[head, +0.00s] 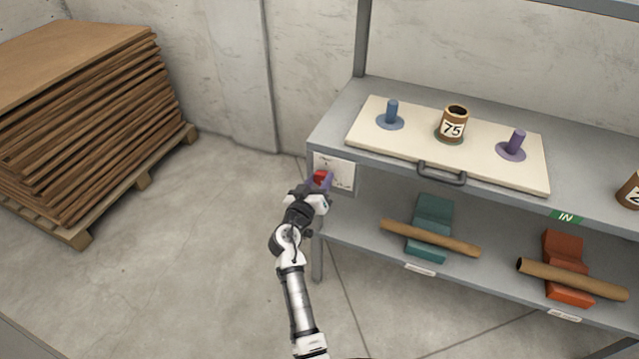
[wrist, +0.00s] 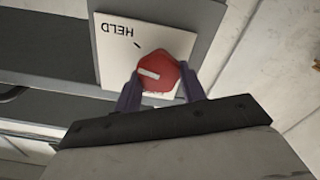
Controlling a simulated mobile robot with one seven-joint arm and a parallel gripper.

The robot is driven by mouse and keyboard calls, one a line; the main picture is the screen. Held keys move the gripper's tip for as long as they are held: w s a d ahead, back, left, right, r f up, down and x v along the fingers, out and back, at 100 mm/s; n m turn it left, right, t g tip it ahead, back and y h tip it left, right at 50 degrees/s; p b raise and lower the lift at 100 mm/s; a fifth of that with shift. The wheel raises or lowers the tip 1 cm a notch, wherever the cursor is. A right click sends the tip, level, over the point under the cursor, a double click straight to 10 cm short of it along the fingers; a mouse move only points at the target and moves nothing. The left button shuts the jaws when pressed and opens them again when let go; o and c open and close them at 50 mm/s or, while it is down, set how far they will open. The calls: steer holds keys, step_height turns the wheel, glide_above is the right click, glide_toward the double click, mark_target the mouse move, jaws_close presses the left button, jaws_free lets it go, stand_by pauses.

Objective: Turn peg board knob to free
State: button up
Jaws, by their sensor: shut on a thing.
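The red knob (head: 320,177) sits on a white label plate (head: 343,173) at the left front corner of the shelf. My gripper (head: 322,182) is shut on it. In the wrist view the knob (wrist: 165,69) lies between the two purple fingers of my gripper (wrist: 160,82). A white bar on the knob points roughly left, slightly tilted. The plate (wrist: 112,57) reads HELD, upside down, with a short tick below the word. Other lettering is mostly hidden behind the knob and fingers. The cream peg board (head: 480,152) lies on the upper shelf.
The board carries a blue peg (head: 391,108), a purple peg (head: 517,141) and a brown tube marked 75 (head: 453,127), with a grey handle (head: 441,175) in front. Tubes rest on green and orange blocks below. A stack of brown sheets (head: 85,115) stands left. Floor between is clear.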

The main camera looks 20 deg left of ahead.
steer(key=n, duration=0.4)
steer(key=shift+a+f+n, duration=0.1)
steer(key=shift+n, duration=0.2)
steer(key=n, duration=0.5)
steer(key=shift+f, duration=0.1)
steer(key=n+p, duration=0.2)
steer(key=n, duration=0.3)
steer(key=n+p, duration=0.1)
steer(key=n, duration=0.2)
steer(key=n+p, duration=0.1)
steer(key=n, duration=0.1)
steer(key=shift+f+n+p, duration=0.25)
steer(key=shift+n+p, duration=0.05)
steer(key=o, duration=1)
steer(key=shift+c, duration=0.2)
steer(key=s+b, duration=0.2)
steer(key=s, duration=1.2)
steer(key=shift+a, duration=0.25)
